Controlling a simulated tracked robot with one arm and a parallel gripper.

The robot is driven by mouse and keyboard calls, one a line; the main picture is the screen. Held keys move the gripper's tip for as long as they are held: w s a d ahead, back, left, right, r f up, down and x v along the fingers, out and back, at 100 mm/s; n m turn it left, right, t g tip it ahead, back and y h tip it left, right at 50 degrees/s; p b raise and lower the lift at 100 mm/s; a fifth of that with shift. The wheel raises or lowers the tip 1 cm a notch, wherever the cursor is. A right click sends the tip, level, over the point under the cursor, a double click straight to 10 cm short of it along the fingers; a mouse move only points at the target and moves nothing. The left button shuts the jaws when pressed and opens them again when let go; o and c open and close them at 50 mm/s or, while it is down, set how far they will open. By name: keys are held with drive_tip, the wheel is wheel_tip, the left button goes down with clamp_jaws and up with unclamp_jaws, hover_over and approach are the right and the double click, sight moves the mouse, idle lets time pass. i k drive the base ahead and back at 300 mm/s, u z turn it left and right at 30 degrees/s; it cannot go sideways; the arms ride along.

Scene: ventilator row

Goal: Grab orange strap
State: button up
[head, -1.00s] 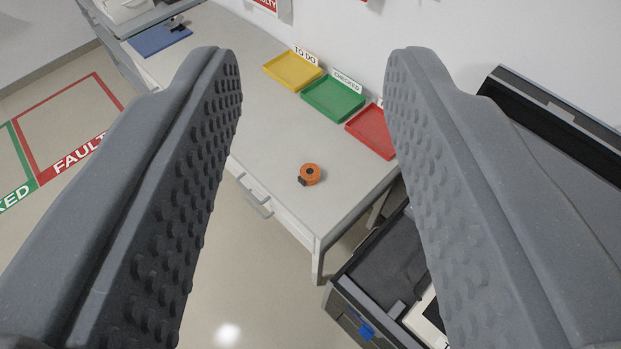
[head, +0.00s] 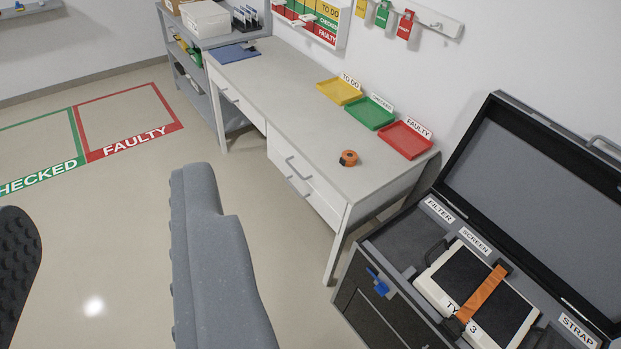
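An orange strap (head: 483,294) runs across a white device with a dark screen (head: 455,267) lying in the open grey case at the lower right. Dark buckle-like parts sit at both ends of the strap. A small round orange item (head: 348,158) with a dark centre lies on the workbench; I cannot tell if it is a rolled strap. My gripper (head: 105,195) is open and empty at the lower left, over the floor in the picture. It is apart from both the case and the bench.
The case lid (head: 545,190) stands raised behind the device; labels read FILTER, SCREEN and STRAP. A blue clip (head: 378,284) is on the case front. The workbench (head: 300,120) holds a yellow tray (head: 339,91), a green tray (head: 371,112) and a red tray (head: 404,139). Floor at left is clear.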

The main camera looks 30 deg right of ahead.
sight(348, 158)
drive_tip(key=u, duration=0.55)
drive_tip(key=i, duration=1.6)
drive_tip(key=z, duration=0.75)
drive_tip(key=i, duration=0.8)
drive_tip(key=z, duration=0.6)
